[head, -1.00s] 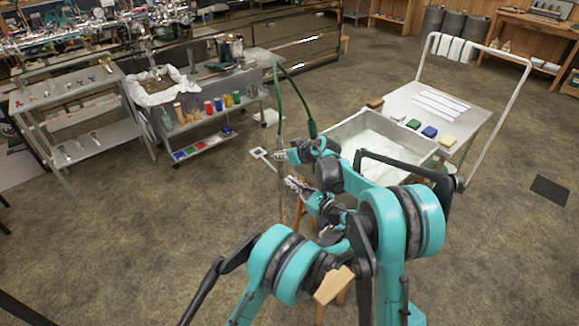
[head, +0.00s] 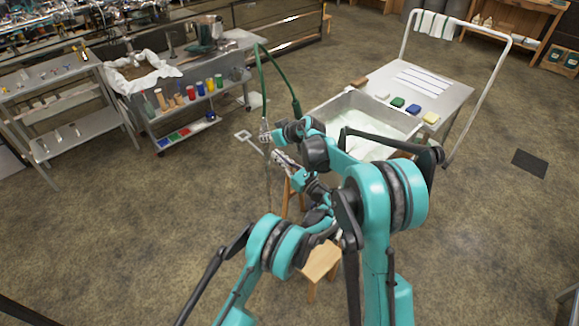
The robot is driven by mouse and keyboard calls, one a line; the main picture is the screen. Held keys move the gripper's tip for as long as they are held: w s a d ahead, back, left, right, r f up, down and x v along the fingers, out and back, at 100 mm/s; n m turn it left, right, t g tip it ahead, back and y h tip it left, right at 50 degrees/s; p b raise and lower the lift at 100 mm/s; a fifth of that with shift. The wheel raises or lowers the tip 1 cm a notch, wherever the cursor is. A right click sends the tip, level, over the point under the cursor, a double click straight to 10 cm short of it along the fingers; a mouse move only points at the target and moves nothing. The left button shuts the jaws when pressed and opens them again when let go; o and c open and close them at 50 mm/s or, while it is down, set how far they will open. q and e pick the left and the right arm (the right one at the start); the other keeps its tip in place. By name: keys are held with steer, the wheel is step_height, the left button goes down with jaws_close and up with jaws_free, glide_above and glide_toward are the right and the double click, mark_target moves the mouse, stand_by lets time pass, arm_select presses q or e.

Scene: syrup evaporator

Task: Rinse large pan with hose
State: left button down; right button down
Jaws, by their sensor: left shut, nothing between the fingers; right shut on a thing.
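The large pan (head: 412,128) is a rectangular metal basin with pale, cloudy contents, standing right of my grippers. Its near side is partly hidden by my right arm. A green hose (head: 262,75) comes down from the steel counter to my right gripper (head: 266,135), which is shut on it left of the pan. A second green length (head: 292,92) drops behind my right wrist. A thin pale vertical line hangs below this gripper; I cannot tell whether it is water or a rod. My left gripper (head: 280,158) is shut and empty, just below the right one.
A steel table (head: 450,93) with several sponges adjoins the pan, beside a towel rail (head: 490,75). A cart (head: 185,120) with coloured jars and a steel shelf (head: 75,120) stand at left. A wooden stool (head: 322,262) is close by my arms. Open floor lies left and right.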

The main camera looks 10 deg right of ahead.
arm_select(q)
steer(key=r, duration=0.1)
steer(key=w+r, duration=0.1)
steer(key=a+r, duration=0.1)
steer(key=shift+w, duration=0.3)
